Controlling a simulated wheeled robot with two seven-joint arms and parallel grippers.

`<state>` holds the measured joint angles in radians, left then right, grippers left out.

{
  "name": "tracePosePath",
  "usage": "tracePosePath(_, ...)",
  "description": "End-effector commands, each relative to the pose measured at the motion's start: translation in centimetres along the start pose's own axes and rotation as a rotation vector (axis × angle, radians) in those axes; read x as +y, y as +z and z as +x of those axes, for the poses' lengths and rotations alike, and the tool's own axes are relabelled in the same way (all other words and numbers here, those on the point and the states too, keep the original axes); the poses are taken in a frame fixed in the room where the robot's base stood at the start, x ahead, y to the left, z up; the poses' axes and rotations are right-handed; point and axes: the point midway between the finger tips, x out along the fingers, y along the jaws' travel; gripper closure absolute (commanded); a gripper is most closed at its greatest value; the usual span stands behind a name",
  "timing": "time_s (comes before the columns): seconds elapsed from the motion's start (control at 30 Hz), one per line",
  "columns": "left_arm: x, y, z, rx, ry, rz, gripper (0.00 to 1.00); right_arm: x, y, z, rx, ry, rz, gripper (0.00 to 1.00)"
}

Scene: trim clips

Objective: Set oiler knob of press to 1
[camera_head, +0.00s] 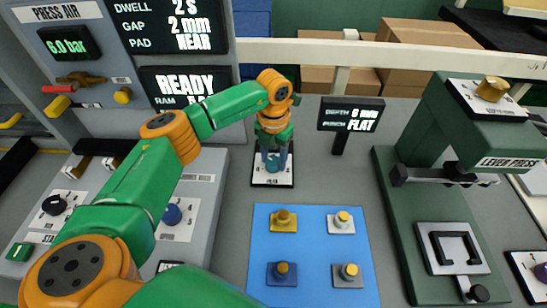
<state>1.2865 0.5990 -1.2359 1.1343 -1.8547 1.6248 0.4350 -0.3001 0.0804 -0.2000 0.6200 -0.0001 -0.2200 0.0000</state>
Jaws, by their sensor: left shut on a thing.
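My left arm reaches in from the lower left, and its gripper (273,160) points down at a small white dial plate (272,179) on the grey bench. The gripper is shut on a small knob at this plate, which the fingers mostly hide. I cannot read the dial's marks or the knob's setting. The green lever press (450,130) stands at the right, with a brass knob (491,88) on its top plate. I cannot tell from a label which knob is the oiler. My right gripper is not in view.
A blue mat (308,250) holds several small knobbed pieces. A small display (350,115) reading "8 mm FLAT" stands right of the gripper. A control box at the left carries a black knob (54,204) and a blue knob (172,214). Cardboard boxes (400,50) stand behind a rail.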

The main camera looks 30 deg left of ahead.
Motion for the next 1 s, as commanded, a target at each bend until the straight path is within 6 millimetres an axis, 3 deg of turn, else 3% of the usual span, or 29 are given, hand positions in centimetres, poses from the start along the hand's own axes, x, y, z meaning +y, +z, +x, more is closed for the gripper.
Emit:
tracePosePath(0.23,0.0,0.2,-0.2,-0.008,0.0,-0.002,1.0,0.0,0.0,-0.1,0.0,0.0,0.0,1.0)
tracePosePath(0.27,0.0,0.2,-0.2,-0.008,0.0,-0.002,0.46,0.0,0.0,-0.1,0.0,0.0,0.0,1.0)
tracePosePath(0.37,0.0,0.1,-0.2,-0.006,0.0,-0.002,0.19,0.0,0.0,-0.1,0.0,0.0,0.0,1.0)
tracePosePath(0.67,0.0,0.1,-0.2,-0.004,0.0,-0.002,0.19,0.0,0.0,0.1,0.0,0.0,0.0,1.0)
tracePosePath(1.0,0.0,0.2,-6.3,-0.007,0.0,-0.003,0.19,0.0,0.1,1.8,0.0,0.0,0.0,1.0)
